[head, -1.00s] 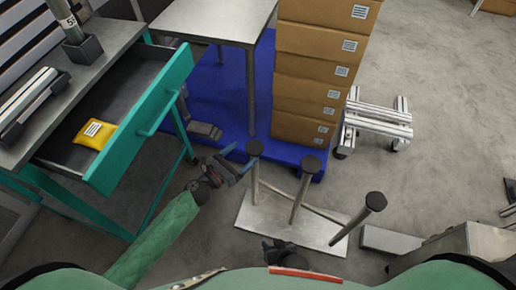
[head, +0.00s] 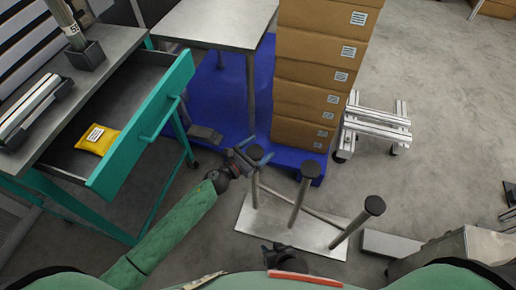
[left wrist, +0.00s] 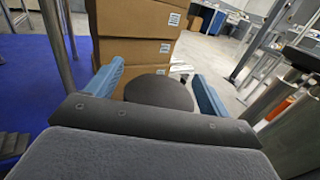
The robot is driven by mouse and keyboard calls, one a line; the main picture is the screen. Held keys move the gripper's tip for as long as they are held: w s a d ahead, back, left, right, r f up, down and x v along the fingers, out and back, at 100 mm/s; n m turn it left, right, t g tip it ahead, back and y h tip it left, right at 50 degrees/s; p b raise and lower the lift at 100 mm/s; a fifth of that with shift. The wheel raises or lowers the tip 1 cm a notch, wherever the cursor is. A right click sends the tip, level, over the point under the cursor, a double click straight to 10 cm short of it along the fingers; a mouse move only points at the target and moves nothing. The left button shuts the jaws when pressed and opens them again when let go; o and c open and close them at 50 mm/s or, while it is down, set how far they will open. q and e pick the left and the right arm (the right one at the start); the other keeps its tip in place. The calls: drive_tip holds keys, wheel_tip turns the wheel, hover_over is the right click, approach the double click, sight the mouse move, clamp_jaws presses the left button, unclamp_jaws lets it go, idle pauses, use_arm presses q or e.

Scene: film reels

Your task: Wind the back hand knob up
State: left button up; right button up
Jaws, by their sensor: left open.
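Three dark round knobs stand on metal posts over a pale plate (head: 258,222) in the head view. The back hand knob (head: 256,152), farthest from me, is at the left. The middle one (head: 311,168) and the near right one (head: 374,205) stand apart from it. My left gripper (head: 250,157) is open at the back knob. In the left wrist view the dark disc of the knob (left wrist: 160,92) sits between the two blue fingers; I cannot tell whether they touch it. My right gripper (head: 280,257) is low over the plate's near edge; its fingers are unclear.
A teal bench drawer (head: 150,120) stands open at the left, with a yellow packet (head: 97,139) inside. Stacked cardboard boxes (head: 315,95) stand on a blue pallet (head: 225,85) behind the knobs. A small wheeled frame (head: 377,125) is to the right, with clear floor beyond it.

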use_arm(q)
drive_tip(key=shift+c, duration=0.4)
drive_tip(key=c, duration=0.9)
drive_tip(key=shift+n+t+y, duration=0.4)
drive_tip(key=shift+t, duration=0.1)
